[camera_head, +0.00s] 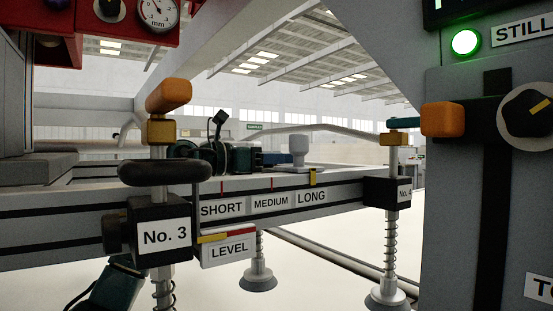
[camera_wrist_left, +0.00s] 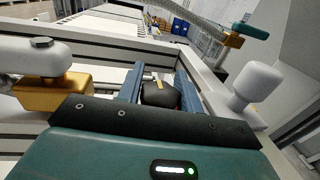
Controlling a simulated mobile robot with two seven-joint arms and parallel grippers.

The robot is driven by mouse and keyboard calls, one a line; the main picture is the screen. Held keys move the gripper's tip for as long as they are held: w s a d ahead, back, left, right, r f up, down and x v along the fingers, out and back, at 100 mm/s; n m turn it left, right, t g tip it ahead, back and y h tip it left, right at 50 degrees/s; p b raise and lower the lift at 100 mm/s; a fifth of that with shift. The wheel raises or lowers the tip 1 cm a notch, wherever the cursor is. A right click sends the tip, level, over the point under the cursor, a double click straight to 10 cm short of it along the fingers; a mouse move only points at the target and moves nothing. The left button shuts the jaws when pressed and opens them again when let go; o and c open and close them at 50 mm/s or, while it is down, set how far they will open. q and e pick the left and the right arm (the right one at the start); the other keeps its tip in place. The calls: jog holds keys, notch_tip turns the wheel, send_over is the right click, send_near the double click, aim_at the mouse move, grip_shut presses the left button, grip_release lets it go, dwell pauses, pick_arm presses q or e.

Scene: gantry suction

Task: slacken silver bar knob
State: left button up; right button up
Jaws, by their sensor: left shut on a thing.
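My left gripper (camera_head: 272,159) is behind the beam, left of a pale silver, flat-topped knob (camera_head: 298,146). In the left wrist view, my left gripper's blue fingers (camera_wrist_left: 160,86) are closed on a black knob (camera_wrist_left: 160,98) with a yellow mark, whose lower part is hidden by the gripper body. The pale knob (camera_wrist_left: 257,84) stands apart, to the right of the fingers. The black knob is hidden in the head view. I cannot tell which of the two is the silver bar knob.
The beam carries SHORT, MEDIUM and LONG labels (camera_head: 270,201), a yellow marker (camera_head: 313,177) and the No. 3 (camera_head: 163,236) and No. 4 (camera_head: 388,192) blocks. A black handwheel (camera_head: 165,172) and orange lever (camera_head: 169,95) stand at left. A grey panel with a dial (camera_head: 529,116) is at right.

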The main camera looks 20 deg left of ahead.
pick_arm(q)
jog(key=c, duration=0.4)
jog(key=shift+o, duration=0.2)
jog(key=shift+a+n+t+y, duration=0.1)
jog(key=shift+n+t+y, duration=0.65)
jog(key=shift+y, duration=0.35)
jog(key=shift+w+n+t+y, duration=0.1)
jog(key=shift+n+t+y, duration=0.25)
jog(key=shift+n+y, duration=0.3)
jog(key=o, duration=1)
jog(key=shift+a, duration=0.1)
